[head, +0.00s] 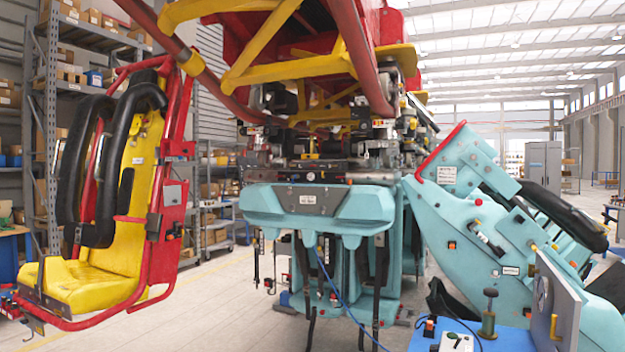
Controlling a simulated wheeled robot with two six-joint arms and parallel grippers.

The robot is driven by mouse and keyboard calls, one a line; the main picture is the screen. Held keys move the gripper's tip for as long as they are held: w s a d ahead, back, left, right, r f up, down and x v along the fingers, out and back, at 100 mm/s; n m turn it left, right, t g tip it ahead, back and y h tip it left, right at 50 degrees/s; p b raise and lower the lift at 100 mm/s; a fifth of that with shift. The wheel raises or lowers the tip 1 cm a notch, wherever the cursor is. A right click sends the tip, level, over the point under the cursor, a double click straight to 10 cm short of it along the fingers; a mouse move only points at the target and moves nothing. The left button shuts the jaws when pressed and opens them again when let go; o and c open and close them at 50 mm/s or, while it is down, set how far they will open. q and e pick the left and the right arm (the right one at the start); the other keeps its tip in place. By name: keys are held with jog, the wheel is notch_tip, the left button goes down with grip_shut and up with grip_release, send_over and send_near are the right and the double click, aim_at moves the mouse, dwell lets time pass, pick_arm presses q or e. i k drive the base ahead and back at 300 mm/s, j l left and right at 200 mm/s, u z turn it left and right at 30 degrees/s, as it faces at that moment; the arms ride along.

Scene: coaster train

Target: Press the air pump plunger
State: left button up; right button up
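What looks like the air pump (487,325), a small olive-brass cylinder, stands upright on a blue-topped bench (512,340) at the lower right. Its plunger has a dark round knob (490,293) on a short rod that stands up above the cylinder. Nothing touches the knob. Neither of my grippers shows in the head view.
Behind are a teal coaster seat (480,220) and the train car (320,205). A yellow seat (120,240) hangs at the left. Open floor lies between.

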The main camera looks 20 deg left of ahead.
aim_at(491, 292)
jog(key=i+j+u, duration=0.25)
jog(key=i, duration=0.6)
jog(key=i+u, duration=0.2)
jog(key=i, duration=0.7)
